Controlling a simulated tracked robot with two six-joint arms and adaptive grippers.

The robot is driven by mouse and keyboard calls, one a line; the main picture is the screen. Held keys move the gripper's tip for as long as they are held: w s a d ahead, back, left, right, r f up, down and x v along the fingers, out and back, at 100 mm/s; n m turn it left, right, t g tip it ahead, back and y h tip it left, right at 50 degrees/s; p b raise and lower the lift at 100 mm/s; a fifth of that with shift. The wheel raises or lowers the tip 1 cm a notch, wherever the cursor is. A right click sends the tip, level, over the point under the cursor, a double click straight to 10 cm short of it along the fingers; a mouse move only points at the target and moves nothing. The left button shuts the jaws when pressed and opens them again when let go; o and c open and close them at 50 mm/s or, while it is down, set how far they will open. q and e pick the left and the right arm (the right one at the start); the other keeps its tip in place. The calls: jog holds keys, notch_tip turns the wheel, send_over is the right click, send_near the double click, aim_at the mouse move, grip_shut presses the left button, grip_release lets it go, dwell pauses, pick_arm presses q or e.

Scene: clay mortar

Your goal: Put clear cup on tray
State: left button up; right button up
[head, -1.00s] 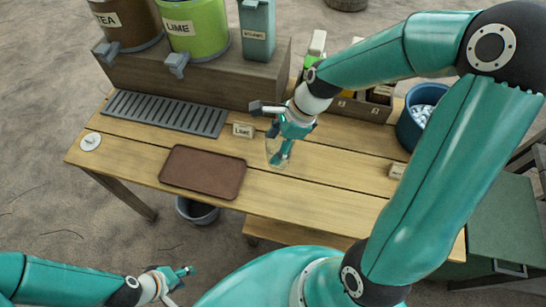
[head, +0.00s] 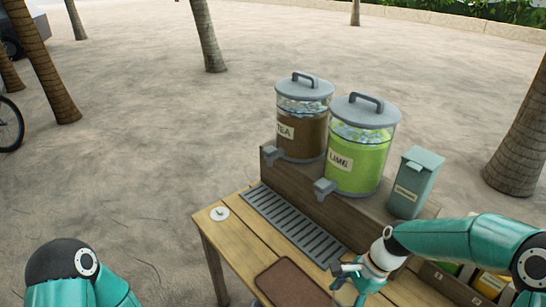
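The brown tray (head: 290,284) lies on the wooden table near its front edge, empty in the part I see; the bottom of the picture cuts it off. My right gripper (head: 357,291) is over the table, just right of the tray, pointing down. Its fingertips run to the bottom edge of the picture, so I cannot tell whether it is open or shut. I cannot make out the clear cup now. My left arm shows at the lower left, but its gripper is out of view.
A grey drip grate (head: 293,224) lies behind the tray. A wooden stand (head: 309,203) carries the TEA dispenser (head: 301,118), the LIME dispenser (head: 356,147) and a teal box (head: 415,183). A small white disc (head: 219,213) lies at the table's left corner.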

aim_at(353, 295)
jog(key=w+f+n+g, duration=0.1)
jog(key=n, duration=0.2)
jog(key=w+f+n+g+h, duration=0.1)
jog(key=n, duration=0.1)
jog(key=w+f+n+g+h, duration=0.1)
jog(key=n, duration=0.2)
jog(key=shift+w+f+n, duration=0.2)
jog(key=shift+w+n, duration=0.05)
jog(key=shift+n, duration=0.05)
jog(key=d+n, duration=0.1)
jog(key=d+r+n+h, duration=0.1)
jog(key=n, duration=0.1)
jog(key=d+r+n+h, duration=0.1)
jog(key=n, duration=0.1)
jog(key=shift+w+r+g, duration=0.1)
jog(key=shift+w+g, duration=0.2)
jog(key=shift+g, duration=0.1)
jog(key=shift+s+d+r+n+h, duration=0.1)
jog(key=shift+s+n+h, duration=0.1)
jog(key=shift+n, duration=0.35)
jog(key=shift+s+d+r+n+h, duration=0.1)
jog(key=shift+s+n+h, duration=0.1)
jog(key=shift+n, duration=0.35)
